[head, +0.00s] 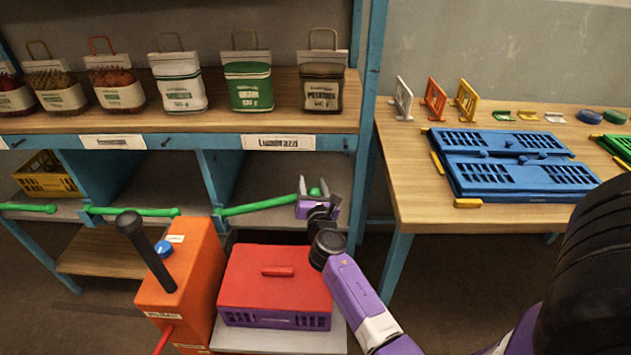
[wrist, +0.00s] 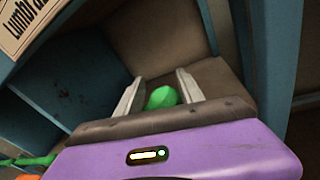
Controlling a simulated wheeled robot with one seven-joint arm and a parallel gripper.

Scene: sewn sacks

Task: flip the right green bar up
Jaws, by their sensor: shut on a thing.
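The right green bar (head: 258,206) spans the front of the compartment under the Lumbrazzi label in the head view, tilted slightly up towards its right end. My gripper (head: 312,188) is at that right end, with its fingers on either side of the bar's green knob. In the wrist view the green knob (wrist: 162,97) sits between the two pale fingers of my gripper (wrist: 160,92), which are closed on it. The rest of the bar is mostly hidden in the wrist view.
Two other green bars (head: 130,211) (head: 28,207) front the compartments to the left. Sacks stand on the shelf (head: 200,122) above. An orange machine (head: 180,285) and a red-lidded purple crate (head: 275,280) stand below my gripper. A table (head: 440,200) with blue panels is at right.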

